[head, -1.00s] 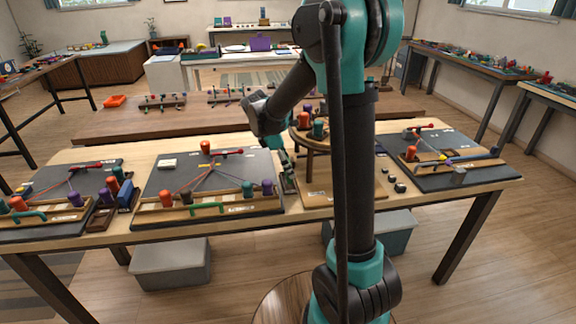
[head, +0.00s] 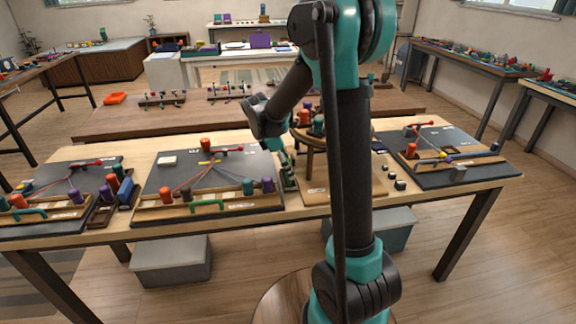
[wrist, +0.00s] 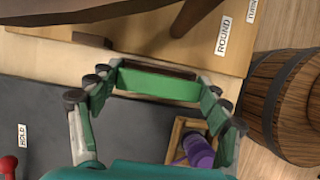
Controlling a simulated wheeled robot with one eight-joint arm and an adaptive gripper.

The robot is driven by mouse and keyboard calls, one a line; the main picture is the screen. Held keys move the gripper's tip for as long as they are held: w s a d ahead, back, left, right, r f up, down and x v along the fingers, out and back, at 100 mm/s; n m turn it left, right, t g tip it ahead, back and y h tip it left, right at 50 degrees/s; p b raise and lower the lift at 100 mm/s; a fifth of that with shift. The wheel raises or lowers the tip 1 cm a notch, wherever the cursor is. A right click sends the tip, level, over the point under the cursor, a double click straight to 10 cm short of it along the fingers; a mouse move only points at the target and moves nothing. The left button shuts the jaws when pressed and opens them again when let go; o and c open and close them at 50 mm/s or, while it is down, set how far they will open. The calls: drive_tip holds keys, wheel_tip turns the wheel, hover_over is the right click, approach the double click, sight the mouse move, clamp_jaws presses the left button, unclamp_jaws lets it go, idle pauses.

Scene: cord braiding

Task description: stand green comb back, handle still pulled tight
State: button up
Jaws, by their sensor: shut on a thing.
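My gripper (wrist: 158,90) is shut on the green comb (wrist: 160,85), a green bar with a dark brown strip, held crosswise between the fingertips. In the head view my gripper (head: 287,168) is at the right edge of the middle dark board (head: 165,175), left of the round stool-like stand; the comb is hard to make out there. The red handle (head: 230,149) lies at the back of that board with cords running from it toward the front rack; its end also shows in the wrist view (wrist: 8,166). I cannot tell how tight the cords are.
A purple bobbin (wrist: 198,150) stands in the wooden rack (wrist: 178,128) close to my right finger. The round stand (head: 340,135) holds bobbins to the right. A small barrel (wrist: 292,105) shows in the wrist view. Boards with cords lie left and right.

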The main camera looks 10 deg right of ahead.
drive_tip(key=shift+f, duration=0.55)
drive_tip(key=o, duration=1.2)
